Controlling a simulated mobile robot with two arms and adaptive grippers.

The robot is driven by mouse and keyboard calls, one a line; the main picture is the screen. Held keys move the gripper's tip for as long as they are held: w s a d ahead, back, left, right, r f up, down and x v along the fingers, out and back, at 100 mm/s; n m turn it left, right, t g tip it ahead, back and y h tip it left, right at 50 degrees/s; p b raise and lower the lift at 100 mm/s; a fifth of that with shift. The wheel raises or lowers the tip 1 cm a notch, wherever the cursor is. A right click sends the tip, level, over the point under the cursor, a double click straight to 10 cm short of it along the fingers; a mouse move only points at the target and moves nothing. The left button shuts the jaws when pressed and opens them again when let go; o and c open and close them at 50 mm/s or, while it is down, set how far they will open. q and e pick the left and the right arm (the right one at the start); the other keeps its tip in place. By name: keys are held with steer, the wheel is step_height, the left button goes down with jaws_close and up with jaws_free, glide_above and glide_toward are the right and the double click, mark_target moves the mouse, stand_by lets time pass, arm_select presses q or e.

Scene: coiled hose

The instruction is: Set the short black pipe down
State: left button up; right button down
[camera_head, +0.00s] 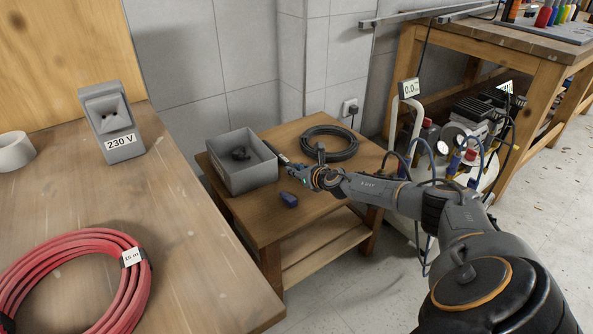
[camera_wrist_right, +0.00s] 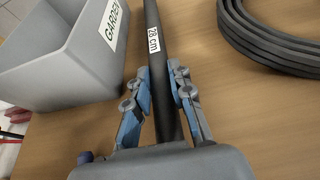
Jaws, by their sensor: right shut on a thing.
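My right gripper (camera_head: 298,171) is over the small wooden table, between the grey box and the black coil. In the right wrist view its two blue-padded fingers (camera_wrist_right: 158,100) are closed on both sides of the short black pipe (camera_wrist_right: 152,18), which carries a "28 cm" label. The pipe points away from the gripper, passing beside the grey box. In the head view a short dark end of the pipe (camera_head: 277,153) shows past the gripper. I cannot tell whether the pipe touches the table. My left gripper is not in view.
The grey box (camera_head: 250,177), labelled "GARDEN" in the wrist view, holds a dark object. A black coiled hose (camera_head: 345,150) and a small blue object (camera_head: 289,200) lie on the small table (camera_head: 285,228). A red hose coil (camera_head: 75,250) lies on the left bench. A compressor (camera_head: 465,140) stands right.

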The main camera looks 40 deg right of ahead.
steer(key=shift+f, duration=0.15)
steer(key=c, duration=1.2)
jaws_free()
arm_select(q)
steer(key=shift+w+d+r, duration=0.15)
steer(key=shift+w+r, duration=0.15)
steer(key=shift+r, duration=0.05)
arm_select(e)
steer(key=shift+r, duration=0.2)
steer(key=p+v, duration=0.2)
steer(key=v, duration=0.2)
steer(key=shift+s+r, duration=0.15)
steer(key=shift+s, duration=0.15)
steer(key=p+v, duration=0.1)
steer(key=v, duration=0.4)
steer(key=shift+s, duration=0.35)
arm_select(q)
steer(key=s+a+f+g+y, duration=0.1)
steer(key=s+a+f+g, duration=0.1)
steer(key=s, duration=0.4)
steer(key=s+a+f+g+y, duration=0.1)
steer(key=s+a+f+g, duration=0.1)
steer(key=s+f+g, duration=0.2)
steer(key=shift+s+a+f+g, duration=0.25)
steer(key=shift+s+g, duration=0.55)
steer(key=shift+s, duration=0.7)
arm_select(e)
steer(key=shift+v, duration=0.85)
